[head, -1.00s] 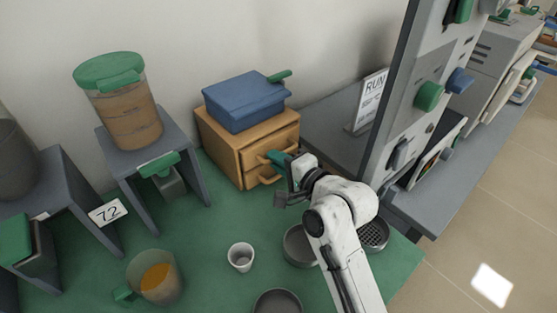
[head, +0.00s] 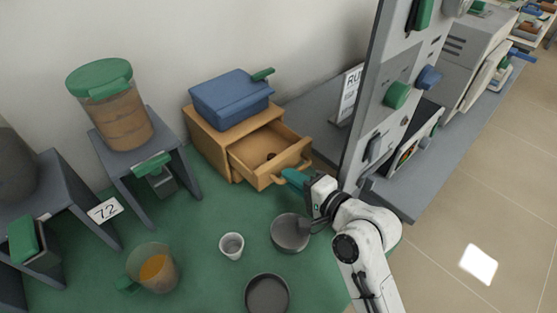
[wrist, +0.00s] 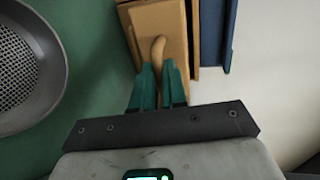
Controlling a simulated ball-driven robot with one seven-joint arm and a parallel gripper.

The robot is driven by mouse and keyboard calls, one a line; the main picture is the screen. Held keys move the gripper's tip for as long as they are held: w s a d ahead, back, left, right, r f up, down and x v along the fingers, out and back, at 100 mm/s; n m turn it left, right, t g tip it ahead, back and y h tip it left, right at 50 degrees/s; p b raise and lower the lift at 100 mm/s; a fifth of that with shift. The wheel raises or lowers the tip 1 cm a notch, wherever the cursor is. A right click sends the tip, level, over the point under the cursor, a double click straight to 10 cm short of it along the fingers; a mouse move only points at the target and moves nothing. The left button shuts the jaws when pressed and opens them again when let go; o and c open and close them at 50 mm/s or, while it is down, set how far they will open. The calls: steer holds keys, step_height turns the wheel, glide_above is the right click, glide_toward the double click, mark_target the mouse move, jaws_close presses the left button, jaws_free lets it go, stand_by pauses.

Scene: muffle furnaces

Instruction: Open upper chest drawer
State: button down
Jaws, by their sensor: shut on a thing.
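The small wooden chest (head: 207,137) stands on the green table against the wall. Its upper drawer (head: 263,180) is pulled well out toward the lower right, and a small dark round thing (head: 271,156) shows inside it. My gripper (head: 289,177) is at the drawer's front, with its green fingers on the curved wooden handle. In the wrist view the two fingers (wrist: 158,88) are shut on the handle (wrist: 158,49), one on each side. The lower drawer is hidden behind the upper one in the head view.
A blue lidded box (head: 232,97) rests on top of the chest.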

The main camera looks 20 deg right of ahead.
steer(key=shift+v, duration=0.95)
steer(key=shift+f, duration=0.25)
steer(key=c, duration=1.2)
jaws_free()
steer(key=v, duration=1)
steer(key=shift+s+d+r+b, duration=0.1)
steer(key=shift+s+b, duration=0.25)
